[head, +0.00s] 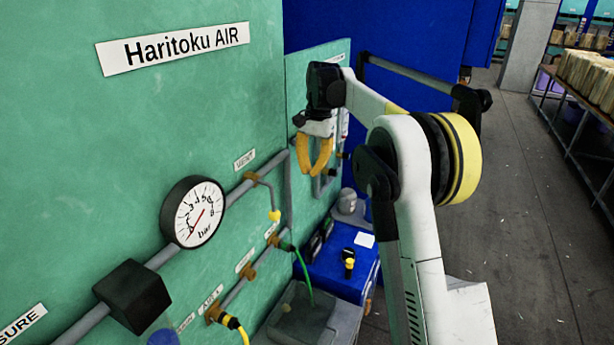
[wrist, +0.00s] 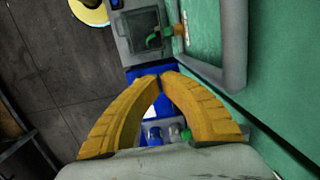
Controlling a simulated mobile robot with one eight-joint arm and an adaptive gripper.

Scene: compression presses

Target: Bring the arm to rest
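My gripper (head: 315,172) hangs at the end of my raised white arm in the head view, its yellow fingers pointing down in front of the green panel (head: 80,160). In the wrist view my gripper (wrist: 162,76) has its curved fingers brought together at the tips, shut with nothing between them. A blue bench (head: 333,268) lies below. The gripper appears apart from the panel and the bench, though the exact gap to the panel's pipes cannot be told.
A pressure gauge (head: 193,212) and grey pipes stick out from the panel. A grey box (head: 302,318) stands beside the bench, with a green hose (head: 303,275) at it. A rack (head: 573,110) stands far right, and the floor (head: 535,220) between is open.

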